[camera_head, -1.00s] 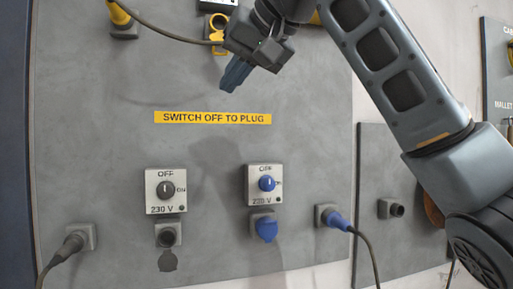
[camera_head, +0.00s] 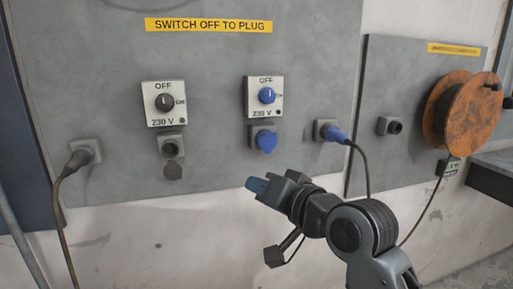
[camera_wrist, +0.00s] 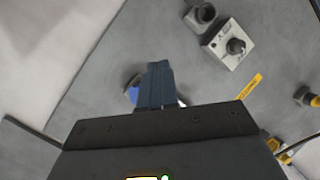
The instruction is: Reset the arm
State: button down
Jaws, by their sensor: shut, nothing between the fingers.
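My gripper (camera_head: 257,185) is in front of the lower part of the grey panel (camera_head: 215,110), below the blue socket (camera_head: 264,139). It points to the left in the head view, with my arm folded at the lower right. Its blue-grey fingers are together, with nothing between them. In the wrist view the shut fingers (camera_wrist: 156,84) point at the panel and partly hide a blue part (camera_wrist: 132,93) behind them.
Two 230 V switch boxes (camera_head: 164,103) (camera_head: 263,98) are on the panel. A cable reel (camera_head: 463,110) and a bench (camera_head: 492,175) are at right.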

jog(key=s+d+f+m+t+h, duration=0.1)
jog(key=s+d+f+h, duration=0.1)
jog(key=s+d+f, duration=0.35)
jog(key=s+d+f+m+t+h, duration=0.1)
jog(key=s+d+f+h, duration=0.1)
jog(key=s+f, duration=0.6)
jog(key=s+d+f+m+t+h, duration=0.1)
jog(key=s+d+f+h, duration=0.1)
jog(key=s+d+f, duration=0.35)
jog(key=s+d+r+n+h, duration=0.1)
jog(key=s+d, duration=0.1)
jog(key=s, duration=0.7)
jog(key=s+d+r+n+h, duration=0.1)
jog(key=s+d, duration=0.2)
jog(key=s, duration=0.7)
jog(key=s+d+r+n+g+h, duration=0.1)
jog(key=s+d+h, duration=0.1)
jog(key=s, duration=0.8)
jog(key=shift+d+r+n, duration=0.15)
jog(key=shift+d+n, duration=0.15)
jog(key=shift+d, duration=0.2)
jog(key=shift+a, duration=0.1)
